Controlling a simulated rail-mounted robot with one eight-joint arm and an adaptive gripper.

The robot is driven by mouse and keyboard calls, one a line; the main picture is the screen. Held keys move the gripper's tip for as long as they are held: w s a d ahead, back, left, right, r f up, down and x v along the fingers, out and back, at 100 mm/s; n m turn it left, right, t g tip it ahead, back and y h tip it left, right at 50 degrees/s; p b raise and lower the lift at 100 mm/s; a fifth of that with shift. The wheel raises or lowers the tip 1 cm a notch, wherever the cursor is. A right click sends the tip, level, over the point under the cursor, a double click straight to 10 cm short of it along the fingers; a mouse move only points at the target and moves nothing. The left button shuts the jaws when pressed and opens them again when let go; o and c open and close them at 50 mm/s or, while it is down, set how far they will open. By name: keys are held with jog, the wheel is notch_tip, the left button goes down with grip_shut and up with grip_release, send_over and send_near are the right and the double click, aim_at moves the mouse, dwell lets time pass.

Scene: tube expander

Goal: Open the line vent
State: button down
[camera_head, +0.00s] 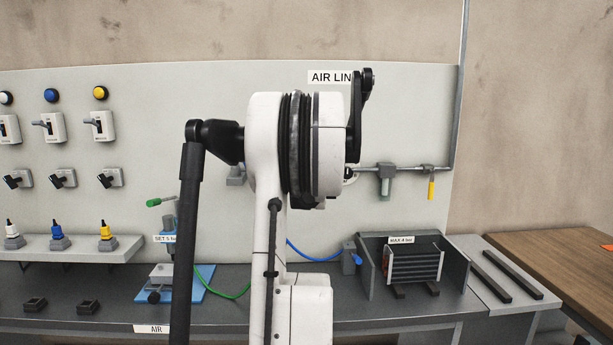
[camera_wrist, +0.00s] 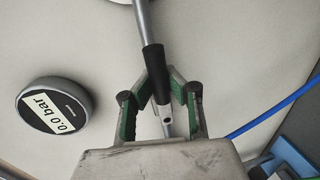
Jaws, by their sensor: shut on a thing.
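In the wrist view my gripper (camera_wrist: 158,78) has its green-padded fingers closed around a black sleeve-like handle (camera_wrist: 153,62). The handle lies in line with a grey pipe or rod (camera_wrist: 143,20), and a pale metal piece with a small hole shows below it between the fingers. I cannot tell which fitting the handle belongs to, or whether it is the line vent. A round gauge (camera_wrist: 55,105) reading 0.0 bar is left of my gripper. In the head view my arm hides the gripper and the held handle.
In the head view, a yellow-handled valve (camera_head: 431,188) hangs from the pipe on the right of the panel (camera_head: 400,110). A finned block (camera_head: 413,264) sits in a dark holder below. A blue hose (camera_head: 310,253) and green hose (camera_head: 238,290) cross the bench area.

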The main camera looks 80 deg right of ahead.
jog(key=c, duration=1.6)
grip_release()
jog(key=shift+c, duration=0.2)
jog(key=shift+r, duration=0.1)
jog(key=v, duration=1.2)
